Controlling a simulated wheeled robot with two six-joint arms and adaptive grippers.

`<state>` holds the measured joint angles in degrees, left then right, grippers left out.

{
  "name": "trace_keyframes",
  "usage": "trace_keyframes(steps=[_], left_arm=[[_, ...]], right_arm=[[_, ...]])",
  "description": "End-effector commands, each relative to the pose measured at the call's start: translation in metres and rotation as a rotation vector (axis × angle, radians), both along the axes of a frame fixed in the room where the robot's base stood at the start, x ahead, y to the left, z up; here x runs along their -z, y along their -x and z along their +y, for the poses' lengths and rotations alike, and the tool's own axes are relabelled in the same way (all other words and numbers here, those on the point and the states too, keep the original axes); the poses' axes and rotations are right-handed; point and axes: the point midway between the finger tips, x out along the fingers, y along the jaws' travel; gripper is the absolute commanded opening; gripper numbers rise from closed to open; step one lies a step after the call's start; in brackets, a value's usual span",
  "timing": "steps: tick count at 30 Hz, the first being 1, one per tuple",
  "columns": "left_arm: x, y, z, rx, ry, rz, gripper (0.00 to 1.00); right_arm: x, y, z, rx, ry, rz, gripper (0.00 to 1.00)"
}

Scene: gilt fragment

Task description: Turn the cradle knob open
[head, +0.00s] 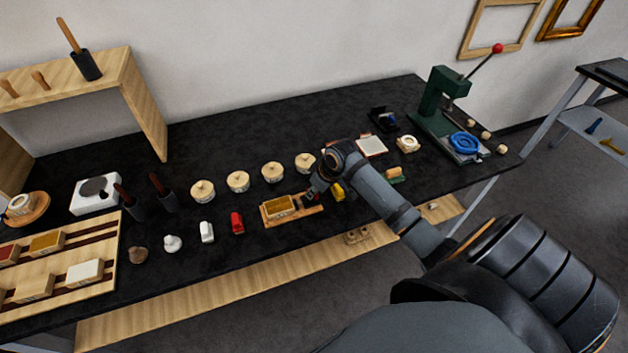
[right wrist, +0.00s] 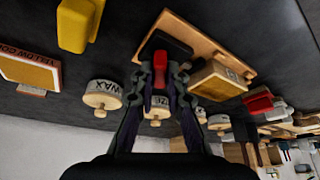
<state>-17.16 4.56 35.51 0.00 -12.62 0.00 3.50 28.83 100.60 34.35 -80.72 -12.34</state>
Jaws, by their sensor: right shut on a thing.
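The cradle is a wooden board (head: 296,214) with a small wooden box of golden fill (head: 280,207) on it, near the front edge of the dark table. In the right wrist view the board (right wrist: 200,37) lies tilted, with the box (right wrist: 220,82) beside my fingers. My right gripper (head: 309,197) reaches down at the right end of the cradle. In the right wrist view its fingers (right wrist: 160,80) are closed around a red knob (right wrist: 160,62) in front of a dark block. The fingers partly hide the knob. My left gripper is out of view.
Several round lidded jars (head: 238,181) stand behind the cradle. A red block (head: 237,222) and a white block (head: 207,231) are to its left, and a yellow block (head: 338,192) to its right. A green press (head: 437,103) stands at the far right.

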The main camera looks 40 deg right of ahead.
Motion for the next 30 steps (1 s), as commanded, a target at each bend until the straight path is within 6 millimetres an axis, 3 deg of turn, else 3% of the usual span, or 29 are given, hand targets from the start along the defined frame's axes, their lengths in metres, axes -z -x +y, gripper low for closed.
trace_keyframes(steps=[1, 12, 21, 30], left_arm=[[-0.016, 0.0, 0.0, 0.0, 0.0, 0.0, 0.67], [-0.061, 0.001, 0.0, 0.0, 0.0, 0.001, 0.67], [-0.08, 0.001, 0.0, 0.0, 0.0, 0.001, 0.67], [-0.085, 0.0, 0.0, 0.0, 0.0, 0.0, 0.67]], right_arm=[[-0.007, 0.002, 0.002, 0.043, -0.005, 0.005, 0.0], [-0.004, 0.001, 0.003, 0.353, -0.003, 0.005, 0.0], [-0.001, 0.001, 0.004, 0.504, -0.001, 0.004, 0.0], [0.001, 0.001, 0.004, 0.558, -0.001, 0.003, 0.0]])
